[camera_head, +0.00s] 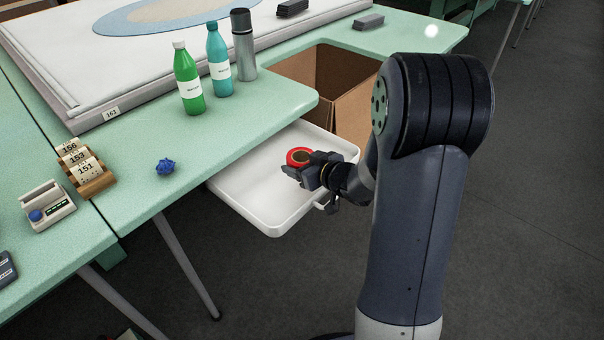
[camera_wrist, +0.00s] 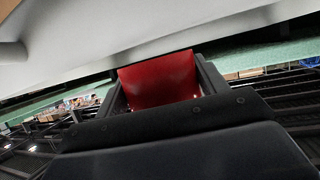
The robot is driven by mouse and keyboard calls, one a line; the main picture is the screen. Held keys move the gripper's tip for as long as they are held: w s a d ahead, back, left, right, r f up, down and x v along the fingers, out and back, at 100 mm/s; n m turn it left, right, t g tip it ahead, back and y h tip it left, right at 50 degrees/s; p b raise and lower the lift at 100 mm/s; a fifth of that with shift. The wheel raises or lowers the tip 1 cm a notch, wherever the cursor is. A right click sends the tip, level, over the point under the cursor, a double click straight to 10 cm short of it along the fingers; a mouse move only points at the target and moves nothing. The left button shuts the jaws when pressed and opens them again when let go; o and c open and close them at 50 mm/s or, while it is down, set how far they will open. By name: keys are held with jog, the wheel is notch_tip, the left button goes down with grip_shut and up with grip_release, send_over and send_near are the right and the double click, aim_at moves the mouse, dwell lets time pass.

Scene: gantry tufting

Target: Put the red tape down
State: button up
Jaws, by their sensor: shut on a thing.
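The red tape (camera_head: 297,156) is a red roll with a tan core, held between the fingers of my gripper (camera_head: 304,171). In the head view it shows over the white pulled-out drawer tray (camera_head: 262,213); I cannot tell the gap between them. In the wrist view the red tape (camera_wrist: 158,80) fills the space between the two dark fingers of my gripper (camera_wrist: 160,85). A pale surface shows above it there. Part of the roll is hidden by the fingers.
A green table carries a green bottle (camera_head: 188,80), a teal bottle (camera_head: 218,55), a steel flask (camera_head: 244,45), a blue spiky ball (camera_head: 165,167) and a wooden holder with numbered tags (camera_head: 99,184). A cardboard box (camera_head: 345,92) stands beside the tray. The tray's visible floor is bare.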

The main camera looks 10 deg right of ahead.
jog(key=shift+f+b, duration=0.3)
jog(key=shift+f, duration=0.95)
jog(key=shift+s+f+b, duration=0.1)
jog(key=shift+f+b, duration=0.35)
jog(key=shift+f, duration=0.25)
jog(key=o, duration=1)
jog(key=shift+s+f, duration=0.1)
jog(key=shift+f, duration=0.1)
jog(key=shift+r+p, duration=0.45)
jog(key=shift+r, duration=0.1)
jog(key=p+v, duration=0.1)
jog(key=v, duration=0.7)
jog(key=p+v, duration=0.1)
jog(key=v, duration=0.3)
jog(key=shift+w+r+p, duration=0.2)
jog(key=shift+r+p, duration=0.15)
jog(key=shift+r, duration=0.05)
